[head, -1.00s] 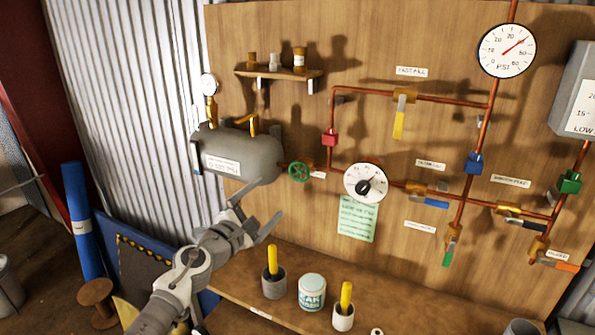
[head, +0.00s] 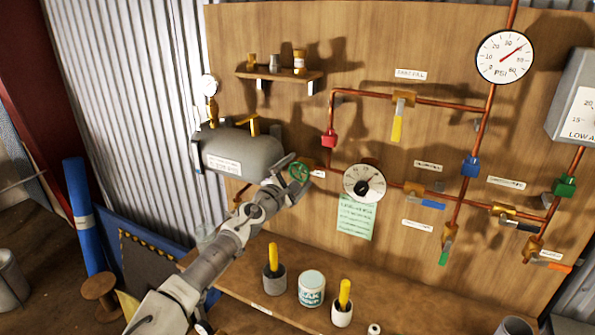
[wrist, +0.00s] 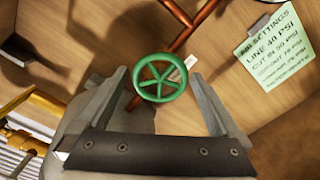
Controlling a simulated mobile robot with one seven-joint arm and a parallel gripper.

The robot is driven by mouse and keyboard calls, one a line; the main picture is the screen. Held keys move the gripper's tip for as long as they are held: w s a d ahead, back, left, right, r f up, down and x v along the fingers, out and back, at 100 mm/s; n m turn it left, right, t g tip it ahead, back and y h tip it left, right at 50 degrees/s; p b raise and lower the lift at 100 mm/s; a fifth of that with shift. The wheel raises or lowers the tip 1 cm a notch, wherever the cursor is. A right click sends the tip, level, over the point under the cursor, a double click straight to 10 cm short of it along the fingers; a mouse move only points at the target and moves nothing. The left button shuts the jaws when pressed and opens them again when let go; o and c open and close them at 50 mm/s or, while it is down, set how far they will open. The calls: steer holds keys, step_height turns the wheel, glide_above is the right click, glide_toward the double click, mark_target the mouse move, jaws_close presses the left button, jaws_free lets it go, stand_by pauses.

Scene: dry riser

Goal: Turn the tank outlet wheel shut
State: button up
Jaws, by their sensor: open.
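The green tank outlet wheel (head: 298,171) sits on the copper pipe just right of the grey tank (head: 243,153). In the wrist view the wheel (wrist: 160,77) shows its spokes face-on, between and slightly beyond my fingertips. My gripper (head: 293,174) is open, with one finger on each side of the wheel; the wrist view shows the gripper (wrist: 158,80) with gaps between both fingers and the rim. A small white tag (wrist: 178,72) hangs behind the wheel. In the head view my gripper partly covers the wheel.
A white regulator dial (head: 364,183) and a green settings note (head: 356,217) are right of the wheel. A red fitting (head: 329,138) is above it on the pipe.

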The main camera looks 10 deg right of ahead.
steer(key=shift+w+d, duration=0.1)
steer(key=shift+w, duration=0.1)
steer(key=c, duration=1.2)
steer(key=shift+f+m+b, duration=0.15)
steer(key=shift+m+b, duration=0.15)
steer(key=shift+b, duration=0.3)
